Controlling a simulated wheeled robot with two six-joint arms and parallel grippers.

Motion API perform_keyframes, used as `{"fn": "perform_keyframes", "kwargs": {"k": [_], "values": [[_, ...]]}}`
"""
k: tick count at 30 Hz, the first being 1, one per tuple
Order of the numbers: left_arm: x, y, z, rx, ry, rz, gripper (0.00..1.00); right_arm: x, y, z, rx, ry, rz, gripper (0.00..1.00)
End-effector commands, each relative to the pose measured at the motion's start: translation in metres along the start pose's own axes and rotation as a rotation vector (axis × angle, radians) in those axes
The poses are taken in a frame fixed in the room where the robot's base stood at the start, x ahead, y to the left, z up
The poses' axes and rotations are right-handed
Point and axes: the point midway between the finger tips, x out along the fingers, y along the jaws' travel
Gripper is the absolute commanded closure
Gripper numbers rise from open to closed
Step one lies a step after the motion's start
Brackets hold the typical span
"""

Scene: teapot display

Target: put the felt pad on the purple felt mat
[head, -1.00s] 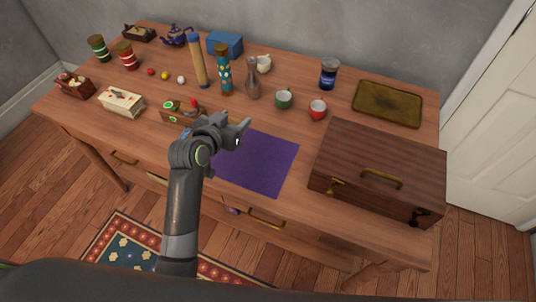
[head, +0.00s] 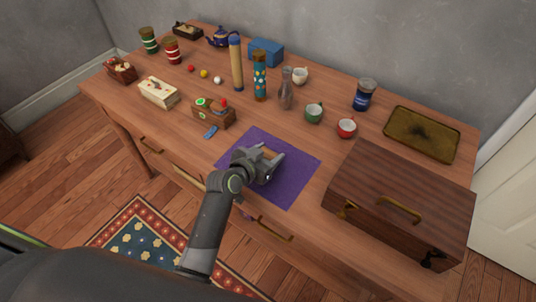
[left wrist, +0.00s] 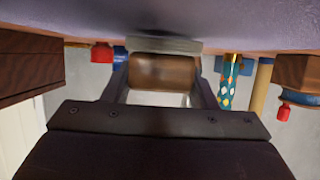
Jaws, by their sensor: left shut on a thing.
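The purple felt mat (head: 298,155) lies flat at the table's front, left of a brown case. My left gripper (head: 268,158) is over the middle of the mat. In the left wrist view, its fingers are shut on the felt pad (left wrist: 160,73), a brown block with a pale grey layer on its mat side. The pad sits low at the mat's purple surface (left wrist: 250,30), at the top of that inverted-looking view. I cannot tell whether it touches. In the head view, the gripper mostly hides the pad. My right gripper is not in view.
The brown case (head: 395,205) stands close right of the mat. A wooden box of small items (head: 213,114) and a small blue piece (head: 210,132) lie left of it. Bare mat surrounds my gripper.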

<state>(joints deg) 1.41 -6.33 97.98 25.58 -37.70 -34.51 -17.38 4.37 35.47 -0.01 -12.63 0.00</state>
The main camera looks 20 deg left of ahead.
Motion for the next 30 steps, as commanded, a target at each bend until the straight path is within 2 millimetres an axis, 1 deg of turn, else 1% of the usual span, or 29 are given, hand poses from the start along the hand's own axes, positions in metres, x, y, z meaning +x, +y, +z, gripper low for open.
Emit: {"fn": "perform_keyframes", "kwargs": {"k": [1, 8, 12, 13, 17, 18, 26, 29, 30], "values": [[0.0013, -0.0001, 0.0030, 0.000, 0.000, 0.000, 0.70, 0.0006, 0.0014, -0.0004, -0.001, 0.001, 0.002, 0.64], [0.0013, -0.0002, 0.0027, 0.000, 0.002, -0.001, 0.70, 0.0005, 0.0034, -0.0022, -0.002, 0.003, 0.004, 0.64], [0.0031, -0.0003, 0.0068, 0.000, 0.002, -0.001, 0.70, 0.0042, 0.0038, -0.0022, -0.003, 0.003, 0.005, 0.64], [0.0027, -0.0002, 0.0060, 0.000, 0.002, -0.001, 0.45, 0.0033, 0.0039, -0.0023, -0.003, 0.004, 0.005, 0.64], [0.0025, -0.0003, 0.0055, 0.000, 0.001, -0.001, 0.28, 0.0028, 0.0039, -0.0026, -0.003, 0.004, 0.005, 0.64], [0.0025, -0.0003, 0.0055, 0.000, 0.001, -0.001, 0.26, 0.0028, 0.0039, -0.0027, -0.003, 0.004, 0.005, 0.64], [0.0021, -0.0003, 0.0046, 0.000, 0.001, -0.001, 0.26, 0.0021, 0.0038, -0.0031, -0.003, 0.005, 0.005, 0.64], [0.0000, -0.0003, 0.0005, 0.000, 0.001, -0.001, 0.26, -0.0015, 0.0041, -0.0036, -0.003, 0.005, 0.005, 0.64], [-0.0032, -0.0004, 0.0029, 0.000, 0.001, -0.001, 0.26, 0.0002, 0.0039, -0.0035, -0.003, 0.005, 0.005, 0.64]]}}
